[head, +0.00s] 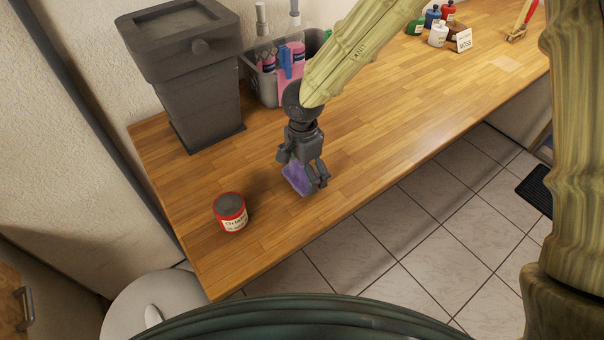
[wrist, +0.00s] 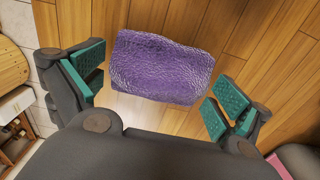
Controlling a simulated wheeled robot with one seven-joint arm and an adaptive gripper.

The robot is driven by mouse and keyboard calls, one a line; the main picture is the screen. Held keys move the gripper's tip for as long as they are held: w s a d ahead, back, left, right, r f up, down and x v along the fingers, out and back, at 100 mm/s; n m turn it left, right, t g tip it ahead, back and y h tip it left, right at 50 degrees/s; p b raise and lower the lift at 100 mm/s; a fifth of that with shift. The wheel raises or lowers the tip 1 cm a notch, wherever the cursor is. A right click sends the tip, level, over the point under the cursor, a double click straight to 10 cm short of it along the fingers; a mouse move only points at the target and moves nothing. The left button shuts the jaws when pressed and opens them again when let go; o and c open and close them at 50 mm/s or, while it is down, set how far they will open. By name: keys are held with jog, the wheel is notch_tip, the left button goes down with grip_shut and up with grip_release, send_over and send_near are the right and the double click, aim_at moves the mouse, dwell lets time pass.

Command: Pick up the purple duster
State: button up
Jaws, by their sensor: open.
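The purple duster (head: 296,179) lies on the wooden worktop, partly hidden by my gripper in the head view. In the wrist view the duster (wrist: 162,67) is a crinkled purple block, seen whole, between and a little beyond my fingertips. My gripper (head: 318,179) is low over the worktop, pointing down beside the duster. In the wrist view my gripper (wrist: 155,90) is open, its green pads apart on either side of the duster, with a gap to each side and nothing held.
A red tin (head: 231,212) stands to the left near the worktop's front edge (head: 270,268). A dark bin (head: 203,105) and a grey caddy (head: 262,82) with bottles stand behind. The worktop right of my gripper is clear.

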aim_at(303, 167)
jog(key=c, duration=0.8)
jog(key=shift+r+b, duration=1)
jog(key=shift+r, duration=4.05)
